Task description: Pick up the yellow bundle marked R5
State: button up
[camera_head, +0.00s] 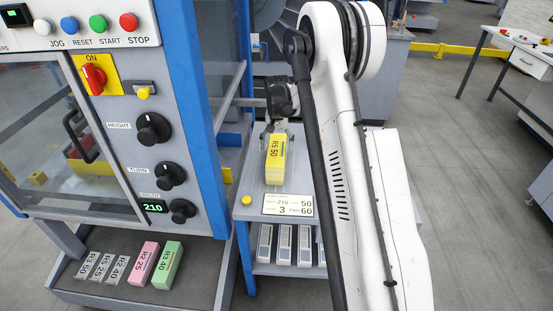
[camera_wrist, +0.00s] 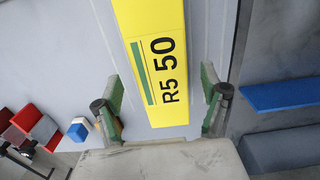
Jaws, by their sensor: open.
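The yellow bundle (camera_head: 275,160) marked R5 50 lies on the grey shelf of the stacker, in the middle of the head view. In the wrist view the yellow bundle (camera_wrist: 155,50) runs from the top edge down to between my fingers, with a green stripe beside its lettering. My gripper (camera_wrist: 160,105) is open, with one green-padded finger on each side of the bundle's near end. Gaps show between the fingers and the bundle. In the head view my gripper (camera_head: 270,122) is at the bundle's far end, partly hidden by my arm.
A control panel (camera_head: 155,130) with knobs stands at left. A lower tray (camera_head: 85,285) holds grey, pink and green bundles. A label card (camera_head: 288,205) and yellow button (camera_head: 246,200) are on the shelf's front. White-and-grey blocks (camera_head: 284,245) stand below.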

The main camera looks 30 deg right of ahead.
jog(key=shift+w+f, duration=0.1)
jog(key=shift+f, duration=3.1)
jog(key=shift+c, duration=0.3)
jog(key=shift+r, duration=0.1)
grip_shut()
